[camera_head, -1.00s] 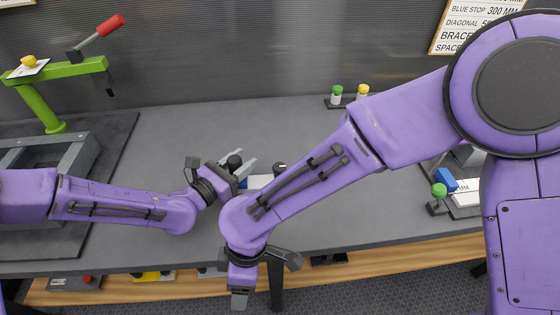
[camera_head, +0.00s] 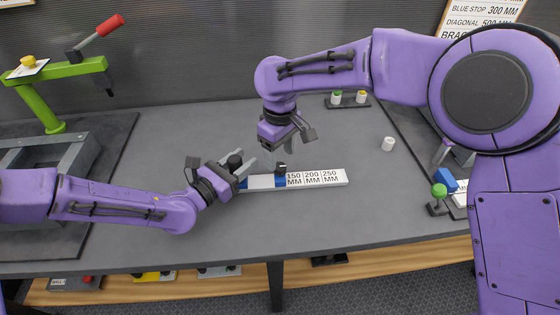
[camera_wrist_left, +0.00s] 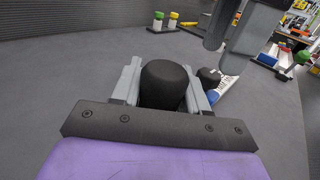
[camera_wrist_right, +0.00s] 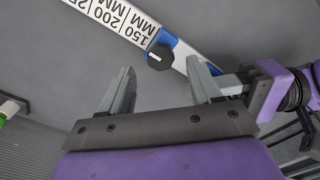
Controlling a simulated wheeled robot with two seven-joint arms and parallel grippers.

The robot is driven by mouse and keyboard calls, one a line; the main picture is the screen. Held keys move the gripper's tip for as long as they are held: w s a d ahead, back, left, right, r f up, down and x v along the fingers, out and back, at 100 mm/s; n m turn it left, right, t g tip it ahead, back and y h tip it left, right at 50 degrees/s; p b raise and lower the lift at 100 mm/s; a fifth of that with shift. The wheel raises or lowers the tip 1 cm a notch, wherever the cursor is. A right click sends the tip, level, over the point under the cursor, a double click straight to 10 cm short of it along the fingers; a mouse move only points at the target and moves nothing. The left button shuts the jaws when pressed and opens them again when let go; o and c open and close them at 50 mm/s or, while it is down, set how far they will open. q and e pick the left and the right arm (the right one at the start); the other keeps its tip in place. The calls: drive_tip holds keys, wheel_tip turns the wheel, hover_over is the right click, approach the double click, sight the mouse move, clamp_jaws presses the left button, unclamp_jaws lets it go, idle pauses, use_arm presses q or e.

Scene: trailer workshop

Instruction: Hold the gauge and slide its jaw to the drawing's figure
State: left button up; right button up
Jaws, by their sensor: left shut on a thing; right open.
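The gauge (camera_head: 328,178) is a white bar marked 150, 200 and 250 MM, lying left to right on the grey table. Its blue sliding jaw (camera_head: 281,182) with a black knob (camera_wrist_right: 160,57) sits just left of the 150 mark. My left gripper (camera_head: 240,166) is shut on a black knob (camera_wrist_left: 165,84) at the gauge's left end. My right gripper (camera_head: 268,158) is open above the bar, its fingers apart near the jaw's knob; I see no contact. The drawing board (camera_head: 484,20) at top right reads BLUE STOP 300 MM and DIAGONAL 500 MM; lower lines are partly hidden.
A small white cylinder (camera_head: 388,143) stands right of the gauge. A black base (camera_head: 347,103) with green-capped and yellow-capped pieces is at the back. A green stand (camera_head: 40,105) and a grey frame are at left. A blue-and-white item (camera_head: 445,181) lies at right.

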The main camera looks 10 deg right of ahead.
sight(280, 166)
drive_tip(key=shift+f, duration=1.75)
clamp_jaws()
drive_tip(key=d, duration=1)
drive_tip(key=shift+s, duration=0.1)
unclamp_jaws()
drive_tip(key=shift+r, duration=0.15)
